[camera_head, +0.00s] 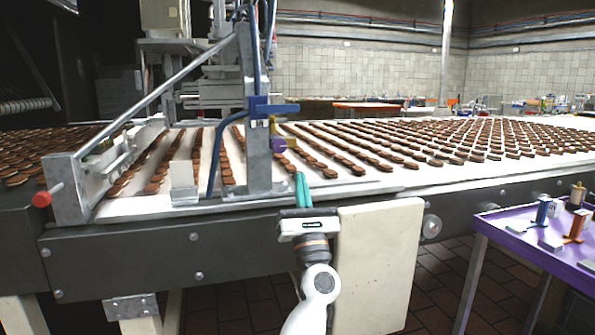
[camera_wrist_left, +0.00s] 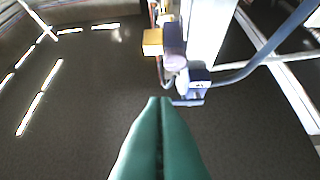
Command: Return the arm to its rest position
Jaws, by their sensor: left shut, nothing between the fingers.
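My left arm rises from the bottom of the head view, in front of the conveyor. Its gripper (camera_head: 299,176) has teal fingers that point up at the near edge of the belt. The fingers are pressed together with nothing between them, and they also show closed in the left wrist view (camera_wrist_left: 160,100). A blue bracket (camera_head: 272,107) with a small purple part (camera_head: 278,145) sits on the grey post just above and behind the fingertips. In the left wrist view a yellow block (camera_wrist_left: 152,42) and dark blue parts lie beyond the fingertips. My right gripper is not in view.
The white conveyor belt (camera_head: 420,178) carries rows of brown biscuits. The grey metal post (camera_head: 256,160) and a diagonal bar stand close to the gripper. A cream panel (camera_head: 375,265) hangs right beside my arm. A purple table (camera_head: 535,250) with small items stands at the right.

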